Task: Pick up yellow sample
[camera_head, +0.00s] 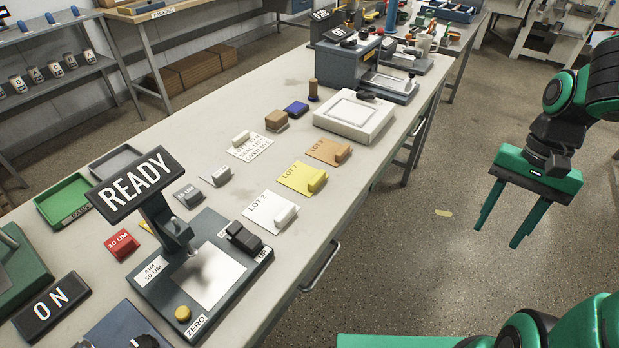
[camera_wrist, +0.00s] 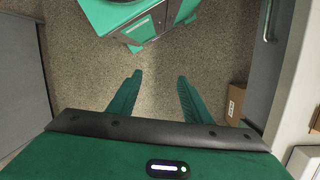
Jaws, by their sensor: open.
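The yellow sample (camera_head: 295,178) is a flat yellow sheet with a small yellow block (camera_head: 317,180) on its right end. It lies on the long grey workbench (camera_head: 225,75), between the white LOT 2 sheet and an orange sheet. My gripper (camera_head: 498,232) hangs over the floor to the right of the bench, well apart from the sample. Its two green fingers point down and are spread with nothing between them. In the wrist view my gripper (camera_wrist: 160,85) is over bare floor, and the sample is not in that view.
The white LOT 2 sheet (camera_head: 262,211) lies in front of the yellow one and the orange sheet (camera_head: 325,152) behind it. A gauge with a READY sign (camera_head: 135,185) stands at the near left. A white plate device (camera_head: 355,115) stands farther back.

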